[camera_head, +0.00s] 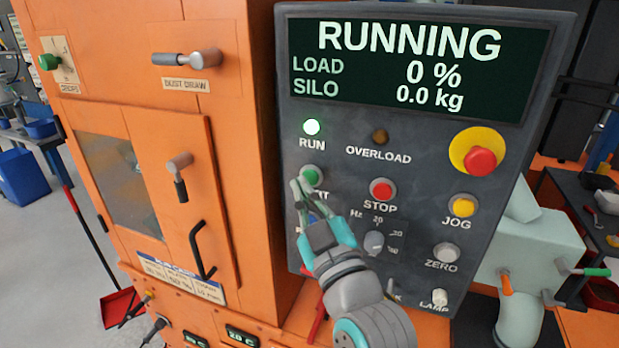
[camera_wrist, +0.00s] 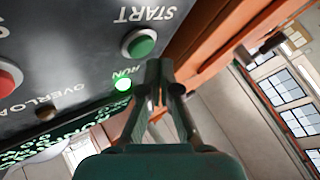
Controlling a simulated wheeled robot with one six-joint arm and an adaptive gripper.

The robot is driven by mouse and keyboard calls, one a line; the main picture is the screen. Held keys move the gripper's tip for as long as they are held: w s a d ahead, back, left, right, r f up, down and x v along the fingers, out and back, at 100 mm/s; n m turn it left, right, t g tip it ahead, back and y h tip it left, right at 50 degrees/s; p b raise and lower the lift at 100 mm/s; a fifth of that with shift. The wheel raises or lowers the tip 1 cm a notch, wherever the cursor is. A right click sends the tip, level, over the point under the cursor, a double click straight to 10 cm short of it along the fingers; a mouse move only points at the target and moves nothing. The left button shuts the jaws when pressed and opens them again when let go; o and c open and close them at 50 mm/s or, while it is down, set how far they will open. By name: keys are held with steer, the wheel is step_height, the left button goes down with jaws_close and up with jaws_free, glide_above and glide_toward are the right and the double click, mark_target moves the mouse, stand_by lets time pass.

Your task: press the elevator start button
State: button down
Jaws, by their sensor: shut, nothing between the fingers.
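The green start button (camera_head: 312,174) is on the dark control panel, under the lit run lamp (camera_head: 311,127); its label is partly hidden by my gripper. My gripper (camera_head: 299,187) is shut and empty, with its fingertips just below and left of the button in the head view. In the wrist view the green button (camera_wrist: 139,43) shows uncovered, up and left of my fingertips (camera_wrist: 161,68). I cannot tell whether the fingers touch the panel. The display (camera_head: 410,68) reads RUNNING, load 0 %, silo 0.0 kg.
The red stop button (camera_head: 382,190) is close on the right. A red emergency knob (camera_head: 481,161) on a yellow base, a yellow jog button (camera_head: 462,206) and a speed dial (camera_head: 374,243) share the panel. An orange cabinet (camera_head: 255,130) stands directly left.

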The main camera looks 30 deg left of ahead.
steer(key=s, duration=0.2)
steer(key=s+d, duration=0.1)
steer(key=s, duration=0.2)
steer(key=shift+d, duration=0.1)
stand_by(0.4)
steer(key=shift+w, duration=0.1)
stand_by(0.6)
